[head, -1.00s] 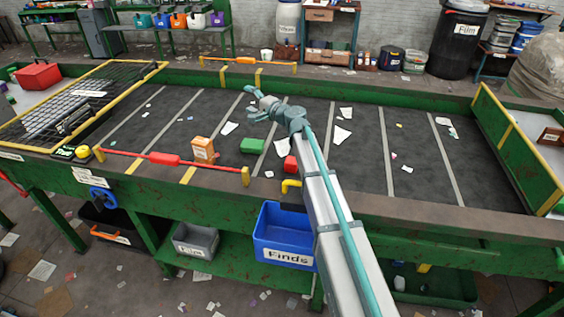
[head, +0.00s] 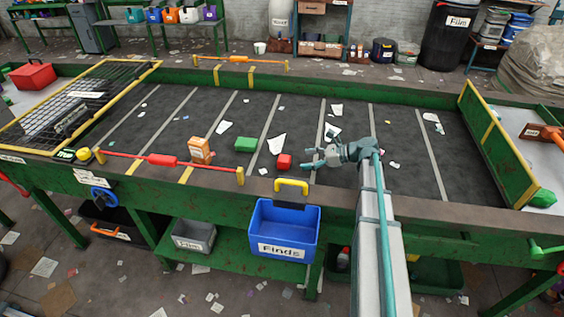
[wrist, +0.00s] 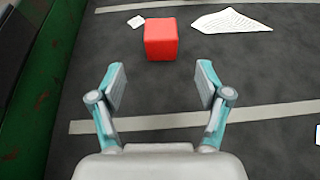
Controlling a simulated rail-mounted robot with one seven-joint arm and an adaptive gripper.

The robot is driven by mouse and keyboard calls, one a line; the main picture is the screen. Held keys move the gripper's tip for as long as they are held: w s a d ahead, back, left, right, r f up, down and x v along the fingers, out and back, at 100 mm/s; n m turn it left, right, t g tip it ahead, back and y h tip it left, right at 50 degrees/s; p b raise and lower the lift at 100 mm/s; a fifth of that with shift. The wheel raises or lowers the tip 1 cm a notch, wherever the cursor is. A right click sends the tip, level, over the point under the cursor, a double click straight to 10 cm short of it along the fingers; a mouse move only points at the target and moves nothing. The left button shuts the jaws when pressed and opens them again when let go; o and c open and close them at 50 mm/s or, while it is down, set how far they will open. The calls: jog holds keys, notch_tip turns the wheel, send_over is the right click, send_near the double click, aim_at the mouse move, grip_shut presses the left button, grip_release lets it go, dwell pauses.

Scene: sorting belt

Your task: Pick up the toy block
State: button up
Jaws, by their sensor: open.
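The toy block, a small red cube (head: 284,161), lies on the dark belt (head: 420,165) near its front edge. In the wrist view the red cube (wrist: 161,40) is straight ahead, beyond the fingertips. My gripper (head: 308,158) is low over the belt, just right of the cube, with its fingers pointing left toward it. In the wrist view my gripper (wrist: 160,76) has its two fingers spread wide with nothing between them. A gap shows between the fingertips and the cube. The cube's far side is hidden.
A green block (head: 246,145) and an orange carton (head: 201,150) stand left of the cube. White paper scraps (head: 277,144) lie around it. A blue bin (head: 285,230) marked Finds hangs below the front edge. The green side wall (wrist: 30,80) runs along the wrist view's left.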

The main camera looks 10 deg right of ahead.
aim_at(290, 162)
jog(key=p+x, duration=0.1)
jog(key=x, duration=0.4)
jog(key=shift+w+a+p, duration=0.1)
jog(key=shift+a+p, duration=0.05)
jog(key=shift+p, duration=0.2)
jog(key=p+x, duration=0.2)
jog(key=x, duration=0.2)
jog(key=shift+w+f, duration=0.1)
jog(key=shift+w, duration=0.05)
jog(key=c, duration=1.2)
